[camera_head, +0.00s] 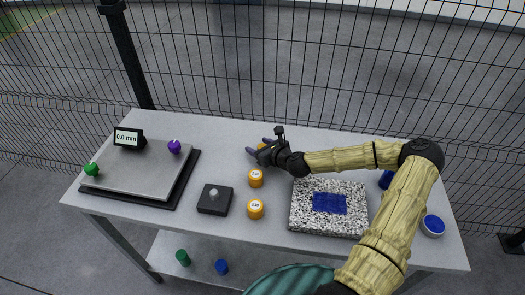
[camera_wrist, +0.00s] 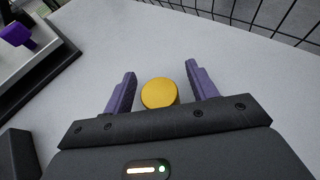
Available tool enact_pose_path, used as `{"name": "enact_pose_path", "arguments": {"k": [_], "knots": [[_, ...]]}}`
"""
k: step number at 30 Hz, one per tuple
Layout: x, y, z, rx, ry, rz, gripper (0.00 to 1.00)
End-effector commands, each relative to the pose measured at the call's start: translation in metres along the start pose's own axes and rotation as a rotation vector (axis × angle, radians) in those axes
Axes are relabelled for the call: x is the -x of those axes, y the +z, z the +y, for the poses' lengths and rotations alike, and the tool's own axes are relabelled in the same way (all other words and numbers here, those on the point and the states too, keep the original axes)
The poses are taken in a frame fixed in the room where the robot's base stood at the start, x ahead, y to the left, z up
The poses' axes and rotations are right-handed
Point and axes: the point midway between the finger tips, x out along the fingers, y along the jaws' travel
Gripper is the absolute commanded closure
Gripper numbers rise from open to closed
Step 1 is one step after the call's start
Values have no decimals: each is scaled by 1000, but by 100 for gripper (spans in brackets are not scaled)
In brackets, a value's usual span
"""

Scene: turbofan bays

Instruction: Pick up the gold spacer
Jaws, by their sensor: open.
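The gold spacer (camera_wrist: 159,93) is a short yellow cylinder standing on the table, between the two purple fingers of my gripper (camera_wrist: 160,72) in the wrist view. Its plain round top shows, and a gap is visible on each side, so the fingers do not appear to touch it. In the head view my gripper (camera_head: 259,146) is low over the back middle of the table and mostly hides the gold spacer (camera_head: 262,147). The gripper is open.
A gauge plate (camera_head: 140,168) with purple and green knobs is at left, a speckled stone slab (camera_head: 300,213) at right.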

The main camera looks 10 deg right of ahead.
Motion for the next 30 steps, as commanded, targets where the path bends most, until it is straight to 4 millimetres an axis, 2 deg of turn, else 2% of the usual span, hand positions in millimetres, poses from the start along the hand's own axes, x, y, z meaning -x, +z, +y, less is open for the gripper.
{"name": "enact_pose_path", "arguments": {"k": [8, 16, 25, 30], "knots": [[0, 0, 0, 0, 0, 0, 42], [0, 0, 0, 0, 0, 0, 95], [1, 3, 0, 1, 0, -1, 96], [8, 19, 0, 4, -1, -2, 96]]}}
